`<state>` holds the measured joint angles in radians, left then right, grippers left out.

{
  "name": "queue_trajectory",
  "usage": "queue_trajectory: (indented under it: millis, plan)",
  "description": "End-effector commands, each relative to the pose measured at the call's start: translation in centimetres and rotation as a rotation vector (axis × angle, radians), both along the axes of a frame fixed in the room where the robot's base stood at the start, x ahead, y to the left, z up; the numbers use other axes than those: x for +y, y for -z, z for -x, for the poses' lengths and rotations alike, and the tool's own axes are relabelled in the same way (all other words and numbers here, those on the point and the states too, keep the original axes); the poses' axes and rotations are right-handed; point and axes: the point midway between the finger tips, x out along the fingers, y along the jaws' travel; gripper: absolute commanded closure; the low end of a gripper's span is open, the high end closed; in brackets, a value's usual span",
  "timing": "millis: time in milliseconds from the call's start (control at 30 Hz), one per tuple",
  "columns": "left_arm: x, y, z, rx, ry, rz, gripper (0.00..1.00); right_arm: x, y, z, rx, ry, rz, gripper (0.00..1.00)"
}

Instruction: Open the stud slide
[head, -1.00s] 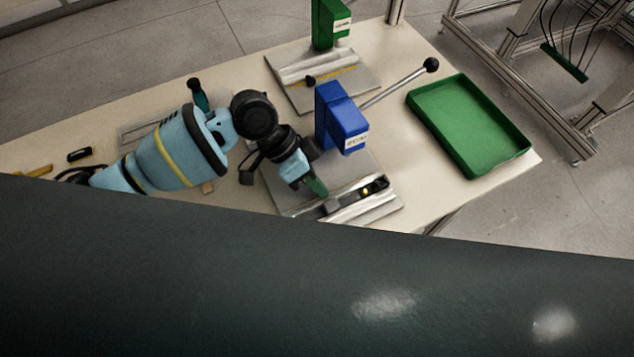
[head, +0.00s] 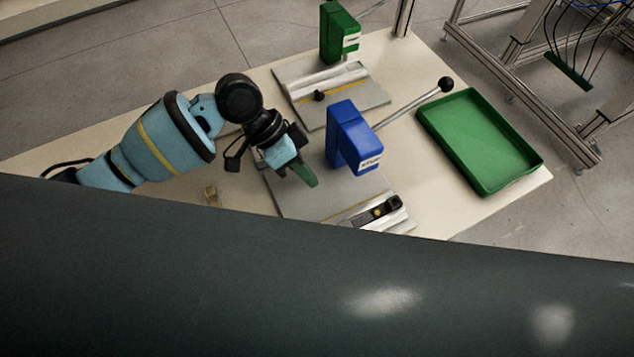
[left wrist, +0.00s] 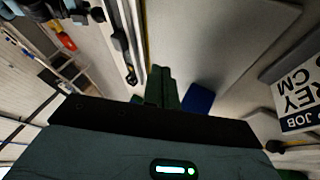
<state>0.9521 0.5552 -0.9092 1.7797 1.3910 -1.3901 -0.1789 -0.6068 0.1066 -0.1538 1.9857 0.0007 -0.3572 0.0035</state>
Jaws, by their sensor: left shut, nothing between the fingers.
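A blue press (head: 350,138) with a long lever stands on a grey plate (head: 300,200). On the plate's near side is a metal rail with a black slide (head: 392,207) carrying a yellow stud (head: 377,212); my dark body part hides its near end. My left gripper (head: 309,180) has green fingers closed together and empty, above the plate left of the slide and apart from it. The left wrist view shows the closed fingers (left wrist: 160,85), with the rail and black parts (left wrist: 122,42) to their left. My right gripper is out of view.
A green press (head: 338,35) stands on another plate behind, with a black knob (head: 320,96) on its rail. An empty green tray (head: 480,140) lies at the right of the table (head: 440,190). A small tan block (head: 212,196) lies at left.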

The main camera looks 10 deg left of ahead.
Motion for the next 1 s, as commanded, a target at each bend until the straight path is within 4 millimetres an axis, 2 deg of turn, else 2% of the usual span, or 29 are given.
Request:
queue_trajectory:
  millis: [133, 333, 1000]
  plan:
    - [1.6, -2.2, -0.5, -0.002, 0.000, 0.000, 1.00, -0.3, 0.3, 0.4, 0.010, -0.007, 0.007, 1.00]
    - [2.9, -3.9, -0.9, 0.000, 0.000, 0.000, 1.00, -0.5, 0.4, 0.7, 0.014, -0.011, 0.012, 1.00]
    - [3.2, -4.4, -0.9, 0.001, 0.002, 0.000, 1.00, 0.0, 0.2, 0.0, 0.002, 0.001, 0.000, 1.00]
